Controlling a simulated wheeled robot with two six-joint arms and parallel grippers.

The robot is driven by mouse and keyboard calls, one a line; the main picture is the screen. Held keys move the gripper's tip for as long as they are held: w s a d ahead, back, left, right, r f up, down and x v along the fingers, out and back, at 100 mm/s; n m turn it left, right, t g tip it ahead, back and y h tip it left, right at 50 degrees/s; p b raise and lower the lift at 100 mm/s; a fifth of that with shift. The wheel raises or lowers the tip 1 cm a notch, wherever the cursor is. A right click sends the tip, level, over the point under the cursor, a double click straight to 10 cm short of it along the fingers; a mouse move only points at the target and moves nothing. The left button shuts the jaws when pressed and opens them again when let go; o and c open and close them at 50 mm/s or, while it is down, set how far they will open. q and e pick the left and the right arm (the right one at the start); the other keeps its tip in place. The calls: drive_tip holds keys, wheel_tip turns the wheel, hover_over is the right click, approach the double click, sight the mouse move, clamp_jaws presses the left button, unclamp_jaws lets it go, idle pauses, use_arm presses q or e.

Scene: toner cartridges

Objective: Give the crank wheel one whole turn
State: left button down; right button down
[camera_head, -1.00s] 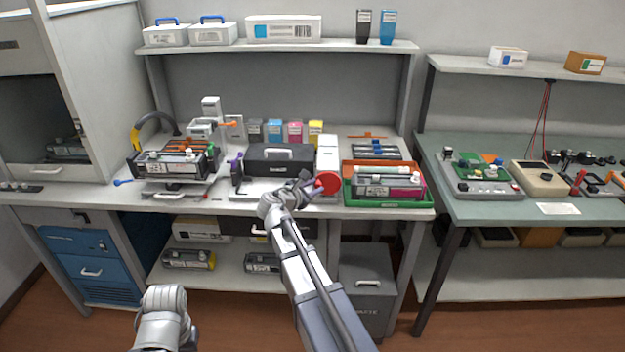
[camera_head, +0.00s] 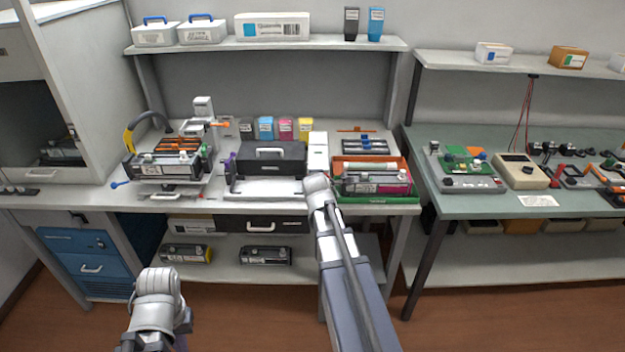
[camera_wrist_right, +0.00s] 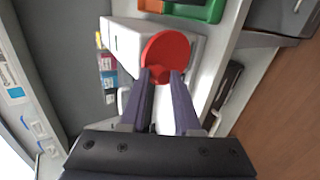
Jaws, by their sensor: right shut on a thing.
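The red crank wheel (camera_wrist_right: 168,48) shows in the right wrist view as a round disc beside a white housing (camera_wrist_right: 122,42). A small red knob (camera_wrist_right: 160,74) stands out from the wheel's near side. My right gripper (camera_wrist_right: 160,80) has its two dark fingers on either side of this knob and is shut on it. In the head view my right wrist hides the wheel and the gripper's fingers.
A green and orange tray (camera_head: 379,199) with cartridges stands just right of my right wrist. A black case (camera_head: 272,158) is to its left, with colored toner boxes (camera_head: 266,128) behind. A cartridge stand (camera_head: 168,168) is farther left. The bench's front edge lies under my right arm.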

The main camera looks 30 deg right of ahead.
drive_tip(key=shift+s+d+f+m+t+y+b, duration=0.1)
drive_tip(key=shift+s+d+m+t+y+b, duration=0.2)
drive_tip(key=shift+m+y, duration=0.25)
drive_tip(key=shift+s+d+f+m+t+y+b, duration=0.1)
drive_tip(key=shift+s+d+m+t+y+b, duration=0.1)
drive_tip(key=shift+d+m+t+y, duration=0.3)
drive_tip(key=shift+r, duration=0.1)
drive_tip(key=c, duration=0.6)
unclamp_jaws()
drive_tip(key=p+v, duration=0.4)
drive_tip(key=v, duration=0.3)
drive_tip(key=shift+s+a+r, duration=0.15)
drive_tip(key=shift+s+r, duration=0.1)
